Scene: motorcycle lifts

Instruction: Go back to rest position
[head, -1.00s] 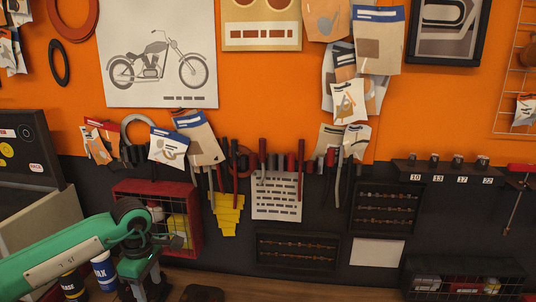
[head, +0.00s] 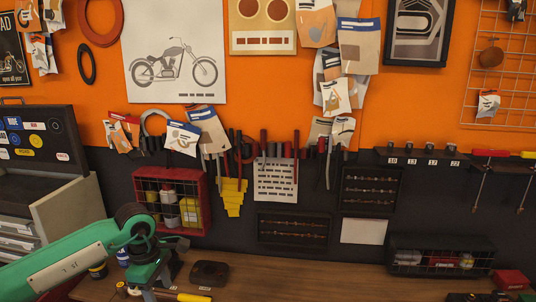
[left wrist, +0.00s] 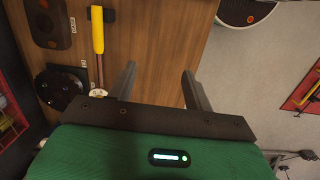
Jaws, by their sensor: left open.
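My left arm, green with dark joints, comes in from the left in the head view, with its green wrist at the lower left over the workbench (head: 300,278). In the left wrist view my left gripper (left wrist: 160,85) has its two dark fingers spread apart with nothing between them. The fingers are over the brown wooden top near its edge. My right gripper is in neither view.
A yellow-handled tool (left wrist: 97,30) and a dark box (left wrist: 50,22) lie on the bench beside the left gripper. A red wire rack (head: 172,200) stands behind the arm. A grey tool chest (head: 70,205) is at left. Grey floor (left wrist: 255,100) lies past the bench edge.

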